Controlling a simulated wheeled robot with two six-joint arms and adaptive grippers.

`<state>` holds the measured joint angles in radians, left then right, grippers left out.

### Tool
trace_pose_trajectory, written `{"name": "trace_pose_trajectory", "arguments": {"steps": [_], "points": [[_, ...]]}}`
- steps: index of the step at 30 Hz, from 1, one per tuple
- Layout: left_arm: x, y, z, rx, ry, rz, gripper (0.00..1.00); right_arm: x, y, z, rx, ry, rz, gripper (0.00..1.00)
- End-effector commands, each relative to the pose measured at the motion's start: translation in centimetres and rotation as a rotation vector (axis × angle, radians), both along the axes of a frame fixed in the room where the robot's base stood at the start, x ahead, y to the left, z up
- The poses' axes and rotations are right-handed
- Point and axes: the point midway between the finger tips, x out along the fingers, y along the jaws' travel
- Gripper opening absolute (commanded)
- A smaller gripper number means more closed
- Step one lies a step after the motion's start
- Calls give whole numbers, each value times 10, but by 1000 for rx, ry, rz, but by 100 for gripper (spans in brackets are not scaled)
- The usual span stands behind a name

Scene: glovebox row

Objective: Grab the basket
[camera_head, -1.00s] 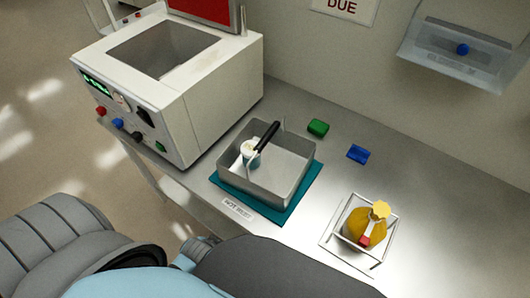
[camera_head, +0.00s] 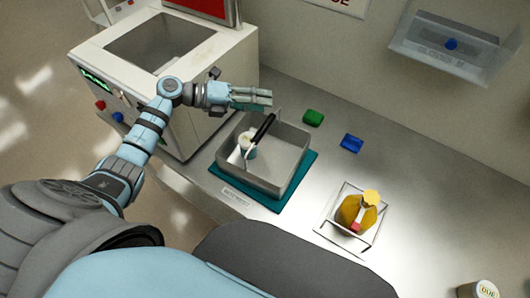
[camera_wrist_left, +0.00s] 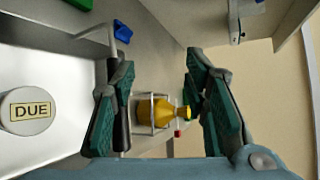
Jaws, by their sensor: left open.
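A square steel basket (camera_head: 289,165) with an arched handle and black grip (camera_head: 263,130) stands on a teal mat (camera_head: 297,189). A white-lidded jar (camera_head: 247,146) is inside it. The jar, labelled DUE, also shows in the left wrist view (camera_wrist_left: 30,111). My left gripper (camera_head: 268,98) is open and empty, above the basket's back left side. In the left wrist view my gripper's fingers (camera_wrist_left: 160,112) are spread wide. The black grip (camera_wrist_left: 124,120) shows close beside the left finger; I cannot tell whether they touch. My right gripper is not in view.
A white bath machine (camera_head: 215,75) stands left of the basket. Green (camera_head: 313,117) and blue (camera_head: 351,143) blocks lie behind and right. A wire rack (camera_head: 331,231) holds a yellow bottle (camera_head: 356,212). The bench is clear at the right, apart from a jar (camera_head: 478,290).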

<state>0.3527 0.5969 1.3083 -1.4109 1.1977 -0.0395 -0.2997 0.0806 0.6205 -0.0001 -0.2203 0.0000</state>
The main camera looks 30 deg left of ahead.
Motion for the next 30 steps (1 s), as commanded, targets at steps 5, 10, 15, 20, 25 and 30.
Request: {"name": "trace_pose_trajectory", "arguments": {"steps": [5, 10, 15, 20, 25, 30], "points": [[-26, 24, -28, 157, 154, -144, 41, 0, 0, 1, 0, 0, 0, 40], [-22, 6, -43, 164, 167, -157, 41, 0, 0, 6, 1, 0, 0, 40], [-16, -20, -65, 161, 165, -157, 41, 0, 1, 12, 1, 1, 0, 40], [-12, -29, -73, 164, 165, -155, 41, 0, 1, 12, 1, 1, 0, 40], [-12, -29, -73, 164, 164, -156, 37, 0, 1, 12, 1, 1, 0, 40], [-12, -29, -73, 163, 164, -154, 9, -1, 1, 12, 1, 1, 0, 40]]}}
